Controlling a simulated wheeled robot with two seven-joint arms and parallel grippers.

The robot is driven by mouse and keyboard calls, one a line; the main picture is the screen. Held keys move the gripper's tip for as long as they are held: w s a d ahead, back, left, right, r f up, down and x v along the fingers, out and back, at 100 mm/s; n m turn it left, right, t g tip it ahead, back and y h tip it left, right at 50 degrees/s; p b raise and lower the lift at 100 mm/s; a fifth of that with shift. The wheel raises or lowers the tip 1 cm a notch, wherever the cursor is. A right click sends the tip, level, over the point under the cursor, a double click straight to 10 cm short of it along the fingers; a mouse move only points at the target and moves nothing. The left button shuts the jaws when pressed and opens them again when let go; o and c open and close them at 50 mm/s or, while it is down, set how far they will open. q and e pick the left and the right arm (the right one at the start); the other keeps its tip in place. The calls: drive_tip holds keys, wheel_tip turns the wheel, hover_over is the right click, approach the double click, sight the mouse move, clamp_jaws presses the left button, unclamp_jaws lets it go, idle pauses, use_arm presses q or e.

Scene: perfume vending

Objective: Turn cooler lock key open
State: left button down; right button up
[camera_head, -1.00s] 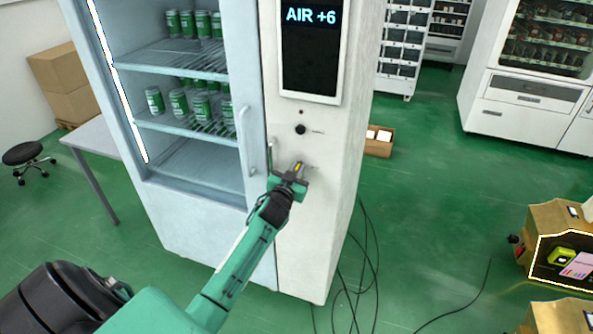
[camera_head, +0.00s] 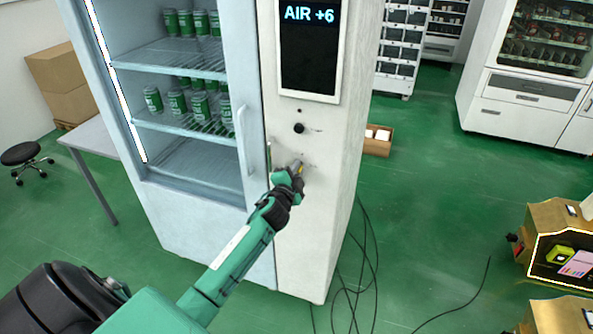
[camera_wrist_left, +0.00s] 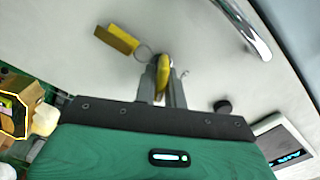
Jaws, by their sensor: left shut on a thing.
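The white cooler cabinet (camera_head: 335,150) stands in front of me, with a glass door on its left part. The yellow key (camera_wrist_left: 163,72) is in the lock on the cooler's front panel, below a round black knob (camera_head: 299,128). A ring and a yellow tag (camera_wrist_left: 117,38) hang from the key. My left gripper (camera_head: 295,171) is at the lock, and in the left wrist view (camera_wrist_left: 163,80) its fingers are shut around the key's head. The gripper is rolled to a tilt. The lock itself is hidden behind the key and fingers. My right gripper is not in view.
A vertical door handle (camera_head: 241,145) is left of the key; a metal handle (camera_wrist_left: 245,28) shows close by in the wrist view. A dark screen (camera_head: 309,60) is above. Black cables (camera_head: 360,270) lie on the floor to the right.

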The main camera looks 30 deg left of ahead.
use_arm(q)
drive_tip(key=m, duration=0.5)
drive_tip(key=shift+f, duration=0.15)
idle(0.6)
drive_tip(key=c, duration=1.5)
unclamp_jaws()
drive_tip(key=b+v, duration=0.2)
drive_tip(key=v, duration=1.2)
drive_tip(key=shift+w+d+b, duration=0.1)
drive_tip(key=shift+d+b, duration=0.05)
drive_tip(key=shift+b, duration=0.25)
